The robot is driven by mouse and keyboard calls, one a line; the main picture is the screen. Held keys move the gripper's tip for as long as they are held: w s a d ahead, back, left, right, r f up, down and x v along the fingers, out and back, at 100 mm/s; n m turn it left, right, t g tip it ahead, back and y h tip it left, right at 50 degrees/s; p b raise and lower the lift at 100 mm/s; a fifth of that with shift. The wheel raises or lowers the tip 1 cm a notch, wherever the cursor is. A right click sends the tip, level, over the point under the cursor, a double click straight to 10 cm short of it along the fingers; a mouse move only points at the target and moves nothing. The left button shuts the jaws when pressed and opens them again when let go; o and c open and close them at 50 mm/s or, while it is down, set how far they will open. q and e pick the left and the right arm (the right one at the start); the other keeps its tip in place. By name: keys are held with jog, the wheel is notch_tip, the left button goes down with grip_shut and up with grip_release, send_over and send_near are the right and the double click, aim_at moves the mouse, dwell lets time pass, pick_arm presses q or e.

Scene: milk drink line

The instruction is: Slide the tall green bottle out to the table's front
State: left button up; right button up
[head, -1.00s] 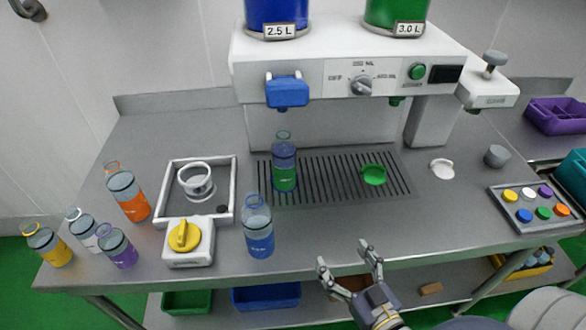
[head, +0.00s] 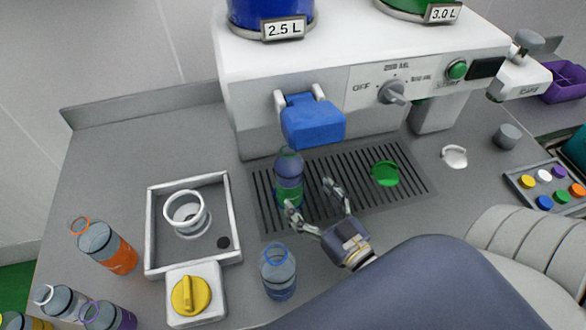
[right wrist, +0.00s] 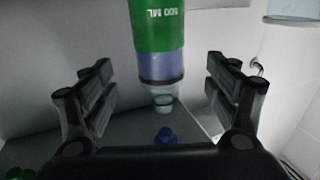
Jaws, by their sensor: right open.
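The tall green bottle (head: 288,182) stands upright on the slotted drip grate, under the machine's blue lever. In the right wrist view the green bottle (right wrist: 158,32) shows ahead, between the spread fingers and apart from them. My right gripper (head: 312,195) is open and empty, just to the right and front of the bottle, with one finger near the bottle's lower part. The open fingers also show in the right wrist view (right wrist: 158,98). My left gripper is not in view.
A blue bottle (head: 278,272) stands in front of the grate, left of my right arm. A white tray (head: 150,228) with a cup and a yellow-knobbed box (head: 203,308) are to the left. Several bottles stand front left.

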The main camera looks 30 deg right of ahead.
aim_at(298, 183)
jog(key=w, duration=0.3)
jog(key=shift+w+a+r+p, duration=0.1)
jog(key=shift+a+r+p, duration=0.05)
jog(key=shift+p, duration=0.25)
jog(key=w+p, duration=0.1)
jog(key=w, duration=0.4)
jog(key=shift+a, duration=0.15)
jog(key=shift+w, duration=0.25)
jog(key=shift+w+f, duration=0.2)
jog(key=shift+w, duration=0.1)
jog(key=c, duration=1.6)
jog(key=shift+s+p, duration=0.35)
jog(key=shift+s, duration=0.05)
jog(key=shift+c, duration=0.2)
jog(key=s+p, duration=0.1)
jog(key=s, duration=0.3)
jog(key=shift+r, duration=0.1)
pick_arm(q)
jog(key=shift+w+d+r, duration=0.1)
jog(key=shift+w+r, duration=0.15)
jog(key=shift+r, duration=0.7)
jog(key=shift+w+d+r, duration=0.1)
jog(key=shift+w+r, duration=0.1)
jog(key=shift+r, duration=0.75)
pick_arm(e)
jog(key=shift+s+d, duration=0.2)
jog(key=shift+s, duration=0.4)
